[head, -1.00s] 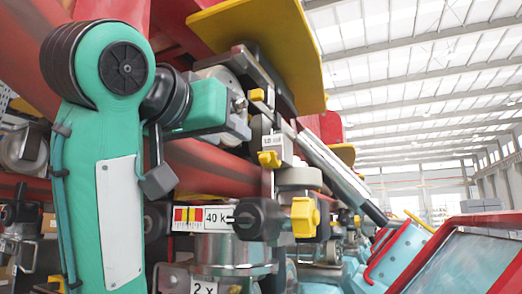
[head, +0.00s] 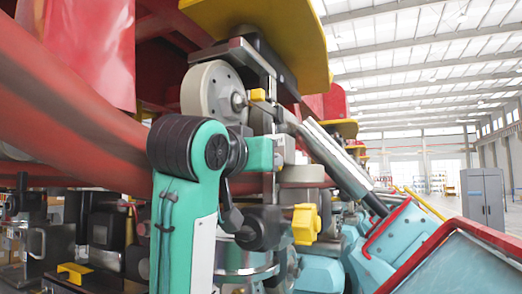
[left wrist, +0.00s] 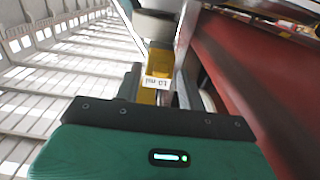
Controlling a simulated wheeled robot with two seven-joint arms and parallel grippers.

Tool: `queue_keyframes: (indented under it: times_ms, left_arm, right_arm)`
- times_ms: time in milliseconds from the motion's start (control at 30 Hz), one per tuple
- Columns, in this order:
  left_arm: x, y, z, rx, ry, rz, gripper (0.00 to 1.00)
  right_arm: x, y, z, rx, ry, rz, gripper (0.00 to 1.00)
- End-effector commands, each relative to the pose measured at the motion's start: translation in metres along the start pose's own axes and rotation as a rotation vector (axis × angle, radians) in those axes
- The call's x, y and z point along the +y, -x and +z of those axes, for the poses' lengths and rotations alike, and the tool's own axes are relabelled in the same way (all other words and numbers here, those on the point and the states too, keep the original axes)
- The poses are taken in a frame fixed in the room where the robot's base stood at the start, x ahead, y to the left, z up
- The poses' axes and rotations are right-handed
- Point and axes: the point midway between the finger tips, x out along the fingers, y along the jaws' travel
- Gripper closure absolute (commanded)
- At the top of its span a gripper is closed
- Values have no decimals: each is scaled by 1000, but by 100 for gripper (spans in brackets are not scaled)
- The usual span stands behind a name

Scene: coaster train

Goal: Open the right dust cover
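I cannot tell for certain which part is the right dust cover. A small white plate (left wrist: 157,83) marked "1.0 mil", with a yellow part (left wrist: 160,62) beside it, shows between my left fingers in the left wrist view. My left gripper (left wrist: 158,76) looks open there, its two dark fingers apart on either side of the plate. My right gripper is out of view.
A grey wheel (head: 209,93) and a yellow panel (head: 290,35) are above my arm. A thick red beam (head: 60,90) crosses the left. A slanted grey cylinder (head: 337,160) and a red-edged light-blue body (head: 455,265) lie to the right. A grey cabinet (head: 484,195) stands farther back.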

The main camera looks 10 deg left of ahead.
Motion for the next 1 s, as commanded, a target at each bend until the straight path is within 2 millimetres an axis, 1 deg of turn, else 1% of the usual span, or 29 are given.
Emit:
queue_keyframes:
  times_ms: [100,333,400,500,667,1000]
  left_arm:
    - [0,-4,0,0,0,0,60]
    - [0,-4,1,0,0,0,60]
    - [0,-4,0,0,0,0,74]
    - [0,-3,0,0,1,0,90]
    - [0,-4,3,8,1,0,90]
    - [0,-4,17,155,2,-1,90]
  right_arm:
    - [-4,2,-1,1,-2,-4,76]
    - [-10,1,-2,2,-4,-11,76]
    - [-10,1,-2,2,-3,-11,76]
    - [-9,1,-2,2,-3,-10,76]
    - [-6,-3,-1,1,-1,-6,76]
    - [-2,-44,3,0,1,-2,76]
